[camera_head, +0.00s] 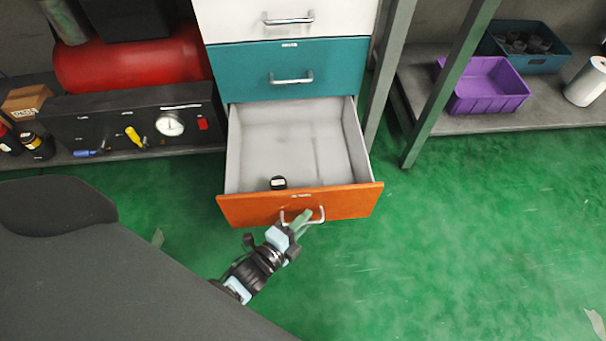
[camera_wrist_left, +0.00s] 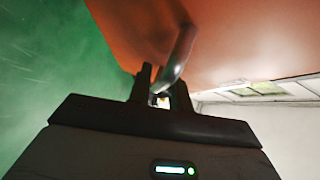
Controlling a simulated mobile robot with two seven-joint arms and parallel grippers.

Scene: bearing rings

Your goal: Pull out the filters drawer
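The orange-fronted drawer (camera_head: 350,202) is the lowest of the cabinet and stands well out, its grey inside showing. A small label sits on its front, too small to read. One small black object (camera_head: 278,183) lies inside near the front. My left gripper (camera_head: 299,221) is at the drawer's metal handle (camera_head: 318,213). In the left wrist view the gripper fingers (camera_wrist_left: 161,92) lie on both sides of the handle bar (camera_wrist_left: 178,58), closed around it, against the orange front (camera_wrist_left: 235,40). My right gripper is not in view.
Above are a shut teal drawer (camera_head: 340,67) and a white drawer (camera_head: 340,18). Left stand a red tank (camera_head: 130,60) and a black gauge panel (camera_head: 100,118). Right, a shelf holds a purple bin (camera_head: 487,90) and a teal bin (camera_head: 550,62). The green floor (camera_head: 470,250) in front is clear.

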